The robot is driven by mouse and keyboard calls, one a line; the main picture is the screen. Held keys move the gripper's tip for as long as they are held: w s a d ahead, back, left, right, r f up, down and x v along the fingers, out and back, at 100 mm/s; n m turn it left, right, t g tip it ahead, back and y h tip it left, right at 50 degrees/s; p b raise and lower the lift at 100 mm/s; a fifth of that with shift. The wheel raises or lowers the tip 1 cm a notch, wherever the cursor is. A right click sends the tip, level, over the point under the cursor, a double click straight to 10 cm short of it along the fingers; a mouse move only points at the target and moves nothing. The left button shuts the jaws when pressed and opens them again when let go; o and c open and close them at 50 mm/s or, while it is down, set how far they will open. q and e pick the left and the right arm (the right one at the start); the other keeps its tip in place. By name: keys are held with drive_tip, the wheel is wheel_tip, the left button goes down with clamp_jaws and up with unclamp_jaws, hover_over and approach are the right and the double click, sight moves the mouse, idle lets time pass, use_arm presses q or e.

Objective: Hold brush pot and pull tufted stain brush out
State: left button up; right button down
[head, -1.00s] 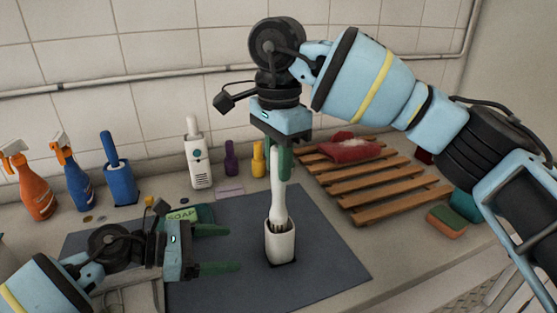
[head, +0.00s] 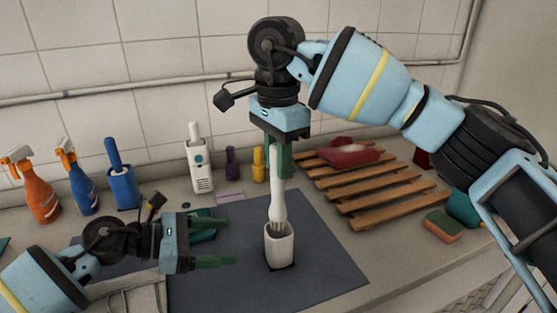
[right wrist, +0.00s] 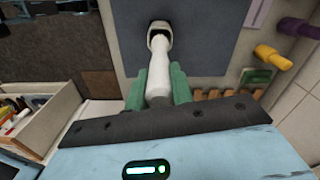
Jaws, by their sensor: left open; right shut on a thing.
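The white brush pot (head: 280,249) stands upright on the dark mat (head: 325,250). The white stain brush (head: 277,200) stands in it, with its lower end and tufts at the pot's mouth. My right gripper (head: 279,160) is shut on the upper handle of the brush from above. In the right wrist view its green fingers (right wrist: 160,88) sit on both sides of the handle, and the pot (right wrist: 160,33) is at the far end. My left gripper (head: 214,248) is open and empty, left of the pot and apart from it, fingers pointing right towards it.
A wooden slatted rack (head: 375,190) with a red cloth (head: 352,155) lies at the right. A sponge (head: 443,226) is near the front right edge. Spray bottles (head: 35,188), a blue brush holder (head: 122,188) and a white one (head: 199,178) line the wall. The mat's right front is clear.

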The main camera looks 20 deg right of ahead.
use_arm(q)
wheel_tip(320, 180, up, 3)
drive_tip(key=shift+f+p, duration=0.2)
drive_tip(key=shift+p, duration=0.25)
use_arm(e)
drive_tip(key=shift+r, duration=0.85)
